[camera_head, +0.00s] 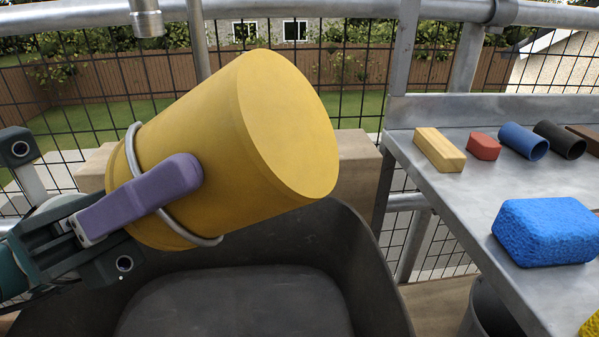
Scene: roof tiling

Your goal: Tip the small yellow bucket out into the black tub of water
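The yellow bucket (235,130) is tilted well over above the black tub (345,245). Its flat closed end faces up and to the right, and its other end, with a grey wire ring around it, points down and left. The mouth is hidden from view. My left gripper (180,175) is shut on the bucket, with a purple finger across the near side; the other finger is hidden. The tub is below the bucket, with its dark inside in view. I cannot tell water from the tub floor, and no stream shows. My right gripper is not in view.
A metal bench (462,205) at the right bears a blue sponge (545,232), a yellow block (439,150), a red block (484,146), a blue tube (523,141) and a black tube (559,140). Metal rails and wire mesh close off the back.

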